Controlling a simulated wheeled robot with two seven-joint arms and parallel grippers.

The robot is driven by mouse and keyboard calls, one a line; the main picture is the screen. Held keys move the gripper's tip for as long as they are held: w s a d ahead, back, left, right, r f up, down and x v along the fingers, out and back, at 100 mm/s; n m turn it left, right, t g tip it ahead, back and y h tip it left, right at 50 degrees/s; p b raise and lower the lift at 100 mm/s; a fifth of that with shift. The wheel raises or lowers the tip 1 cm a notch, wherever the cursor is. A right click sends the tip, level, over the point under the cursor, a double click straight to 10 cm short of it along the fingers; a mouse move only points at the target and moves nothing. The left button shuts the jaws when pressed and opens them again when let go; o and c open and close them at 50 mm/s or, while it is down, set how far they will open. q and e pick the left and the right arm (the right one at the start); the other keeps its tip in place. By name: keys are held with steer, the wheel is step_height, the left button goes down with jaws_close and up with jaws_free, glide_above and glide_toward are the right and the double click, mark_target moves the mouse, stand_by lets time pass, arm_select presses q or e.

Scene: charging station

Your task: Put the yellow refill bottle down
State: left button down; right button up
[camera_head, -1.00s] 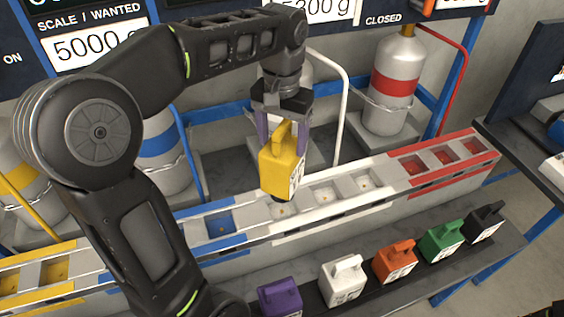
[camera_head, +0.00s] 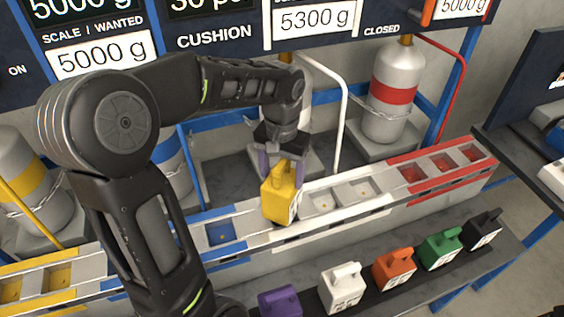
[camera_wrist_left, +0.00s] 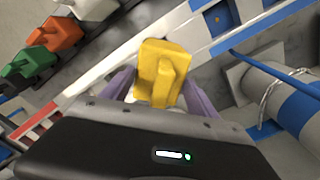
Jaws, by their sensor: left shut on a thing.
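The yellow refill bottle (camera_head: 281,196) is upright or nearly so at the left end of the white section of the channelled rail (camera_head: 301,240). My left gripper (camera_head: 284,168) is shut on its handle from above, with purple fingers on either side. In the left wrist view the yellow bottle (camera_wrist_left: 162,72) shows between the purple fingers (camera_wrist_left: 160,95). The bottle covers the pocket under it, and I cannot tell whether its base touches the bottom. My right gripper is not in view.
White pockets (camera_head: 322,203) to the right are empty of bottles. A blue pocket (camera_head: 220,232) is on the left, red pockets (camera_head: 443,161) on the right. Purple (camera_head: 279,301), white (camera_head: 342,287), orange (camera_head: 394,267), green (camera_head: 441,246) and black (camera_head: 483,229) bottles stand on the front shelf. Cylinders stand behind.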

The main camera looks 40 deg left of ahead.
arm_select(q)
steer(key=shift+f, duration=0.1)
steer(key=shift+f, duration=0.15)
steer(key=shift+c, duration=1)
jaws_free()
step_height(320, 180, up, 8)
steer(key=shift+f+b, duration=0.1)
steer(key=shift+b, duration=0.7)
